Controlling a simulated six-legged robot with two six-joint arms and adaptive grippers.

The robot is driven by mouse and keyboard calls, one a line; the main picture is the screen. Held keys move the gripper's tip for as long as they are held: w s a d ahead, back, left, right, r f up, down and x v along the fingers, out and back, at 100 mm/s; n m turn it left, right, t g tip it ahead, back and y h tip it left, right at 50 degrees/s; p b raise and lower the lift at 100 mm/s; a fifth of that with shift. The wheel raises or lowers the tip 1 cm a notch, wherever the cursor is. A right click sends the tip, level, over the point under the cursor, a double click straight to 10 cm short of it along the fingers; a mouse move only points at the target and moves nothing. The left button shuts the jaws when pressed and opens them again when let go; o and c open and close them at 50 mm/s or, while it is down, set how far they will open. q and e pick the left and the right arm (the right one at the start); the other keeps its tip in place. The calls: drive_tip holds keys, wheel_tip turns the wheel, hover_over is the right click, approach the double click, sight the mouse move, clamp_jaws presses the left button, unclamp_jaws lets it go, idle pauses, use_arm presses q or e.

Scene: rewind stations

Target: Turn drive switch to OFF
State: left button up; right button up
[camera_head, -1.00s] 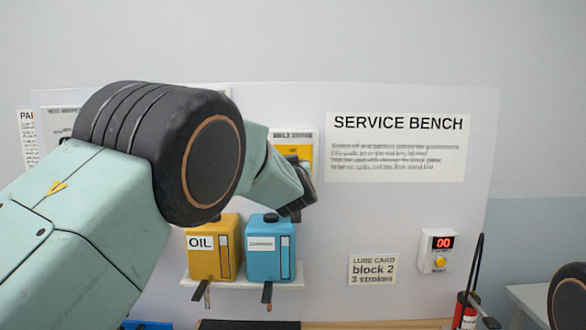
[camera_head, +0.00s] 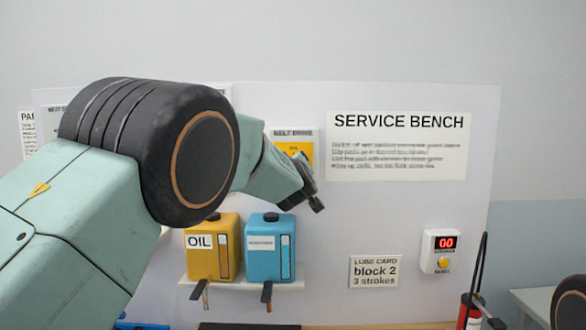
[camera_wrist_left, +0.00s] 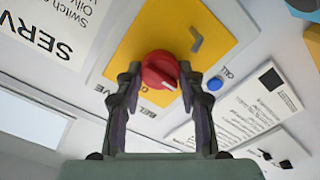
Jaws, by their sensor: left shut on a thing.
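The drive switch is a round red knob (camera_wrist_left: 159,69) on the yellow panel (camera_wrist_left: 205,20) in the left wrist view, which appears upside down there. My left gripper (camera_wrist_left: 160,82) is shut on the knob, one finger on each side. In the head view, my left gripper (camera_head: 313,196) is at the "BELT DRIVE" panel (camera_head: 303,147) and the arm hides part of it, including the knob. Small lettering sits beside the knob, too blurred to read its position. My right gripper is out of view.
Below the arm, a yellow OIL can (camera_head: 208,255) and a blue can (camera_head: 266,255) stand on a white shelf (camera_head: 289,286). A counter box (camera_head: 440,251) reading 00 is mounted at the right.

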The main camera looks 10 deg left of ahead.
use_arm(q)
drive_tip(key=shift+r, duration=0.2)
drive_tip(key=o, duration=1.2)
drive_tip(key=shift+f, duration=0.1)
drive_tip(key=shift+c, duration=0.2)
wheel_tip(320, 180, up, 10)
drive_tip(key=shift+s, duration=0.1)
